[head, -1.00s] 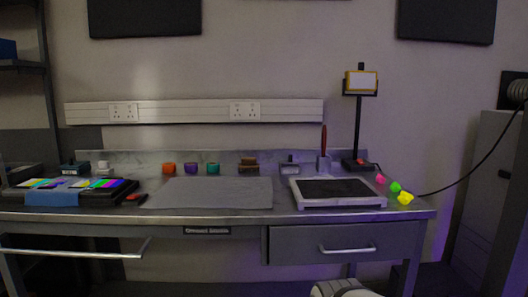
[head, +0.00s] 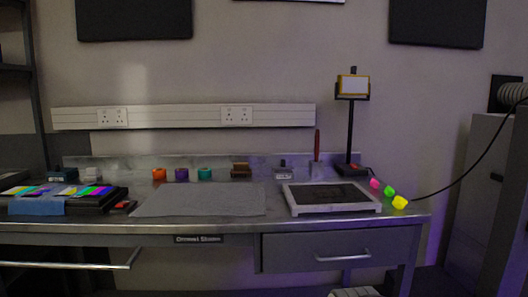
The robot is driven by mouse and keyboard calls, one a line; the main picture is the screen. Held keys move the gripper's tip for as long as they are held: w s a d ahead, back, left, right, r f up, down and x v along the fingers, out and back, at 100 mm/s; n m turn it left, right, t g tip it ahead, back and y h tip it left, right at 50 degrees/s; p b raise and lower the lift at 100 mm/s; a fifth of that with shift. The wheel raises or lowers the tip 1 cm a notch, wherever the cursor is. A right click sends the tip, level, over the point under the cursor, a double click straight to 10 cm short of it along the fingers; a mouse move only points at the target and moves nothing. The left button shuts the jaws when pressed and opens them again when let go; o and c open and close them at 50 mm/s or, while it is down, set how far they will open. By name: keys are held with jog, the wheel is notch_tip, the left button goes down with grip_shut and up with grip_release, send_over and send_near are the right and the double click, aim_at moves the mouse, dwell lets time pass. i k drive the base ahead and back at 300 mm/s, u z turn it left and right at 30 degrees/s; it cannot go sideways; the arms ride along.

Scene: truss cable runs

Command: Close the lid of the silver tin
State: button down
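A small greyish box with a dark piece on top (head: 281,173) stands at the back of the workbench, right of the brown block. It may be the silver tin, but it is too small and dim to be sure or to tell how its lid stands. A grey upright holder (head: 316,171) with a red-handled tool stands just right of it. My gripper is not in view. Only a white rounded part, probably of my arm, shows at the bottom edge.
The metal workbench holds a grey mat (head: 200,200), a white-framed tray with a dark inset (head: 332,208), and a lamp on a post (head: 351,120). Orange, purple and teal cups (head: 205,173) line the back. Pink, green and yellow pieces (head: 400,202) lie right. A black case (head: 90,203) is left.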

aim_at(283, 166)
jog(key=i, duration=0.9)
